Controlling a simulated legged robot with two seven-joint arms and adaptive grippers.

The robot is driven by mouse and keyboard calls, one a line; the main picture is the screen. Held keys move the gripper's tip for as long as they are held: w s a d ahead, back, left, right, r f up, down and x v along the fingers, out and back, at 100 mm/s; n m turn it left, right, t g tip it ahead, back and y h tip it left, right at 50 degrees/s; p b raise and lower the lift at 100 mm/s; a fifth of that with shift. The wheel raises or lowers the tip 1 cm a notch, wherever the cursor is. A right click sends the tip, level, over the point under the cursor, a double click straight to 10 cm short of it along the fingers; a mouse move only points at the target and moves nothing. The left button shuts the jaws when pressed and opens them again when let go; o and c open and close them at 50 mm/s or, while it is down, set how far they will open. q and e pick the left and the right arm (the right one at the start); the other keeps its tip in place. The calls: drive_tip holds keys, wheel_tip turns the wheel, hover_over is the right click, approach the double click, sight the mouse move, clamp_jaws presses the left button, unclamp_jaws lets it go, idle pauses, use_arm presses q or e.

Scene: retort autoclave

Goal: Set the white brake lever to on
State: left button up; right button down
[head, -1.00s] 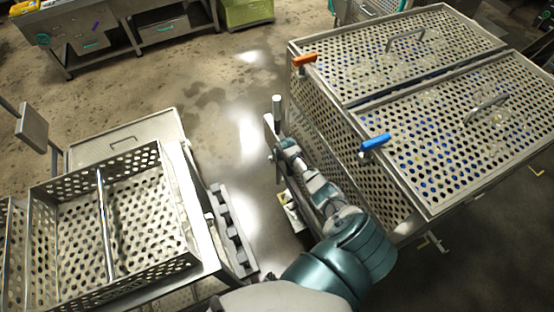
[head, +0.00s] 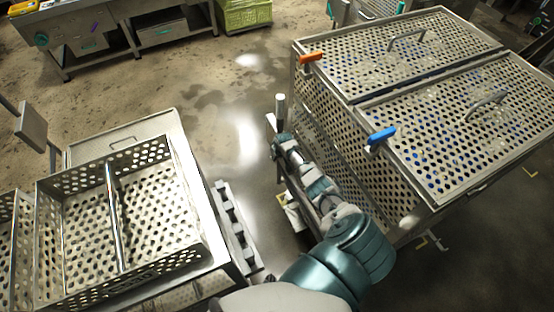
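A pale upright cylinder (head: 280,106) stands at the near left side of the perforated cart, above a small plate. It may be the white brake lever; its on or off marking is not legible. My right arm reaches up from the bottom middle, along the cart's left side. Its gripper (head: 281,141) is just below the cylinder, near its base. Whether it touches is unclear. The fingers are small and seen from behind, so their opening is hidden. My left gripper is not in view.
The perforated cart (head: 347,97) has an orange handle (head: 311,56) and a blue handle (head: 382,135) on its left edge. A perforated metal basket (head: 190,212) stands on a frame at left. Wet floor (head: 225,130) lies open between them.

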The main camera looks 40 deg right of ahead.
drive_tip(key=shift+w+f+g+b, duration=0.1)
drive_tip(key=shift+w+g+b, duration=0.4)
drive_tip(key=shift+g+b, duration=0.45)
drive_tip(key=shift+y+b, duration=0.3)
drive_tip(key=shift+b, duration=0.15)
drive_tip(key=shift+d+r, duration=0.2)
drive_tip(key=shift+r, duration=0.1)
drive_tip(key=c, duration=1.1)
unclamp_jaws()
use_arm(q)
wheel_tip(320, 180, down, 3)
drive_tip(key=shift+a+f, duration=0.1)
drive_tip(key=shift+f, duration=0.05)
use_arm(e)
drive_tip(key=shift+w, duration=0.15)
drive_tip(key=shift+d+r, duration=0.1)
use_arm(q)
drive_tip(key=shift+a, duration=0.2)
use_arm(e)
drive_tip(key=r, duration=0.3)
drive_tip(key=s+r, duration=0.1)
drive_tip(key=r, duration=0.7)
drive_tip(key=shift+s+a+r, duration=0.2)
drive_tip(key=shift+s, duration=0.05)
